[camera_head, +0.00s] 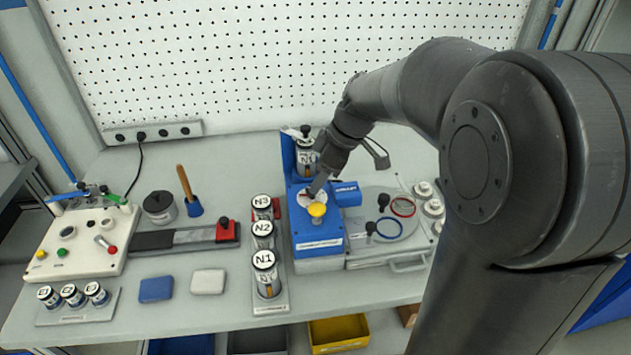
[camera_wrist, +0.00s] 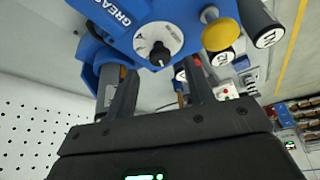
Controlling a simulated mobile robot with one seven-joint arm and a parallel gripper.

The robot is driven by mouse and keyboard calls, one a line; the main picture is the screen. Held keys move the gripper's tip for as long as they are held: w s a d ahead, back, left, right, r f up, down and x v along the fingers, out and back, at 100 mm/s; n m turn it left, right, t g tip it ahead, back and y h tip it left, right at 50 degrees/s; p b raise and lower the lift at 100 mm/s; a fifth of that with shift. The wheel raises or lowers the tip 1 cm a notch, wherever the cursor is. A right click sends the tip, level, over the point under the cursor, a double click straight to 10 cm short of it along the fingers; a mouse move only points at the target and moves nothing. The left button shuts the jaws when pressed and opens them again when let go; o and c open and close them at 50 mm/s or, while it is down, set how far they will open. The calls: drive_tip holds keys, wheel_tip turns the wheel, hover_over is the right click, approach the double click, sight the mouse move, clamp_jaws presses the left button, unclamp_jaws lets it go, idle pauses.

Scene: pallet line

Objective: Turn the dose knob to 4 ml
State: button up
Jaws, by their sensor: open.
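The dose knob (camera_wrist: 159,52) is a small black knob on a round white dial (camera_wrist: 150,36), set in the blue grease unit (camera_wrist: 186,14). The dial's marks are too small to read, so I cannot tell its setting. My gripper (camera_wrist: 161,72) is open, with its two fingers on either side of the knob's line and the knob just beyond the tips. I cannot tell whether they touch it. In the head view my gripper (camera_head: 318,186) is over the blue unit (camera_head: 318,243), hiding much of the white dial.
A yellow button (camera_head: 317,210) stands on the unit close to the dial. Cans marked N1 (camera_head: 265,262), N2 and N3 stand in a row to the left. A blue block (camera_head: 347,193) and a plate with red and blue rings (camera_head: 403,207) lie to the right.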

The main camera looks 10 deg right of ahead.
drive_tip(key=shift+x, duration=1.6)
drive_tip(key=c, duration=1)
